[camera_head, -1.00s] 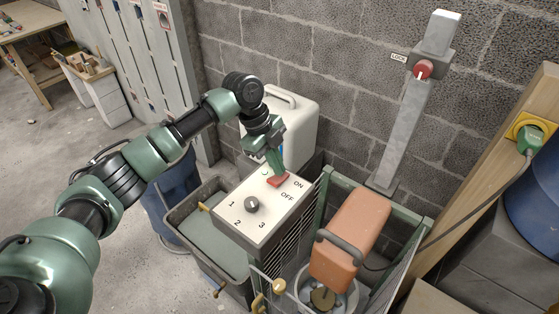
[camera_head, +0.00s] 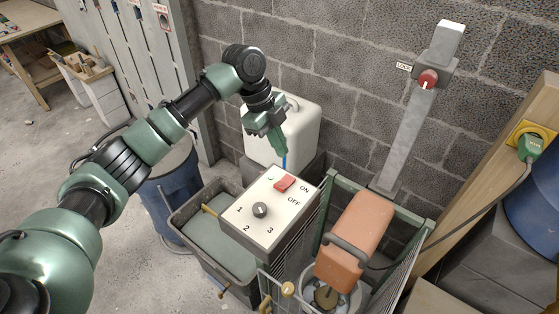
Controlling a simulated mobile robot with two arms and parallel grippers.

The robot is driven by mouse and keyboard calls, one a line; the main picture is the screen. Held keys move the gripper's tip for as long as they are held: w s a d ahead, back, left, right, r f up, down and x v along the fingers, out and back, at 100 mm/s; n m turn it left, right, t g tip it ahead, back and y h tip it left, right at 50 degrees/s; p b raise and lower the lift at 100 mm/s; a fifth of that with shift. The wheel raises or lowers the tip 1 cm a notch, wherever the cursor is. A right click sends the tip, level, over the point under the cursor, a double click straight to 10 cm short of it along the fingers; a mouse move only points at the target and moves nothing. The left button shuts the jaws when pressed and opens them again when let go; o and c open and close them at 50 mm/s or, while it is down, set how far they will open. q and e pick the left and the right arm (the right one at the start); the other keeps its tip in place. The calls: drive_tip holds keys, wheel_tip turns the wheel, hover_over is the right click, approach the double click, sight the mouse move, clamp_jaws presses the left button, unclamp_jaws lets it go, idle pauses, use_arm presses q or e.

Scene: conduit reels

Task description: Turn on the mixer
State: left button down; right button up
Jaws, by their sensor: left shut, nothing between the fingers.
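The control box (camera_head: 237,216) has a white sloped face with a red rocker switch (camera_head: 285,183) beside the ON and OFF labels. A dark dial (camera_head: 260,210) sits among the numbers 1, 2 and 3. The orange mixer head (camera_head: 357,235) is lowered over a light bucket (camera_head: 354,301) inside a green-framed cage. A grey post (camera_head: 405,135) behind carries a red knob (camera_head: 428,79) next to a LOCK label. My left gripper (camera_head: 284,165) is shut and empty, pointing down just above and behind the switch, seemingly apart from it. My right gripper is not in view.
A white canister (camera_head: 300,128) stands close behind my left gripper. A grey tub (camera_head: 180,222) and blue barrel (camera_head: 165,185) are left of the box. A green plug (camera_head: 530,146) sits in a yellow socket at right, its cable running toward the mixer.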

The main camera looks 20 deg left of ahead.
use_arm(q)
drive_tip(key=r, duration=0.2)
drive_tip(key=w+r+b, duration=0.1)
drive_tip(key=r, duration=0.2)
drive_tip(key=shift+w+a+r+b, duration=0.3)
drive_tip(key=shift+a, duration=0.1)
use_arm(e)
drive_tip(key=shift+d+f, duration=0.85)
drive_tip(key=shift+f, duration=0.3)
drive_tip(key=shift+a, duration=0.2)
